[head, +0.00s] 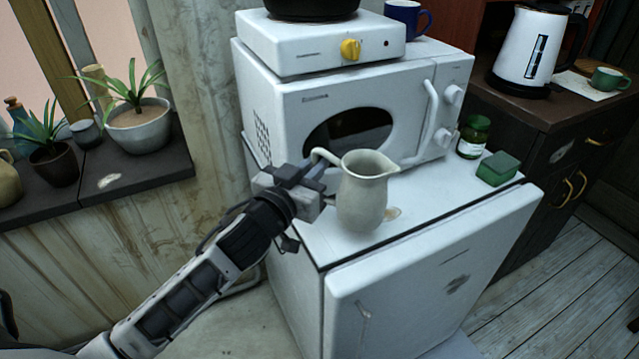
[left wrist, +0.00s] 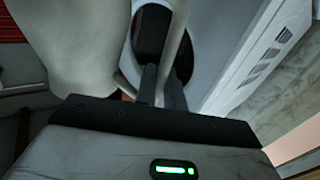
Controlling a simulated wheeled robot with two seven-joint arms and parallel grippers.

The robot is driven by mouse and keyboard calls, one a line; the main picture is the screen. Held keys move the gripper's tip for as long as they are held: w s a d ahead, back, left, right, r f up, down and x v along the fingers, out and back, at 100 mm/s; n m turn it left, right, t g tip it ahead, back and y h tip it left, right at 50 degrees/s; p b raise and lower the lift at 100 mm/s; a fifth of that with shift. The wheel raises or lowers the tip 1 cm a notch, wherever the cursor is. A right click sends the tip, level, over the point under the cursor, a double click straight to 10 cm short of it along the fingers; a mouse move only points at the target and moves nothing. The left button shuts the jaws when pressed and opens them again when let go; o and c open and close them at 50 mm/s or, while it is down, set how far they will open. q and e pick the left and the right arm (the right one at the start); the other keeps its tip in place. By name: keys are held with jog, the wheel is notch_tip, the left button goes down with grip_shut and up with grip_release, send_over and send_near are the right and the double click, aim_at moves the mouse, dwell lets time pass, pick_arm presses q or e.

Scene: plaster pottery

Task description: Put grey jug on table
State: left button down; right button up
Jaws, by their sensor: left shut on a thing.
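The grey jug (head: 363,192) is pale grey, with a spout to the right and a handle to the left. It is upright at the front of the white fridge top, before the microwave. I cannot tell whether its base touches the surface. My left gripper (head: 318,180) comes in from the left and is shut on the jug's handle. In the left wrist view the jug's body (left wrist: 75,45) fills the upper left, and the fingers of my left gripper (left wrist: 163,85) meet at the handle. My right gripper is not in view. No clear table shows in these views.
A white microwave (head: 350,110) with a hotplate (head: 320,45) on top stands behind the jug. A jar (head: 474,137) and a green box (head: 497,168) are on the fridge top (head: 440,200) to the right. A dark cabinet with a kettle (head: 530,50) stands beyond. Potted plants (head: 137,125) line the left sill.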

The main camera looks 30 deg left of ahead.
pick_arm(q)
jog(key=shift+w+d+f, duration=0.3)
jog(key=shift+w+f, duration=0.1)
jog(key=shift+f, duration=1.6)
jog(key=shift+f+b, duration=0.1)
jog(key=shift+b, duration=0.2)
jog(key=c, duration=1.9)
grip_release()
jog(key=shift+f, duration=0.2)
jog(key=o, duration=0.4)
jog(key=shift+r, duration=0.1)
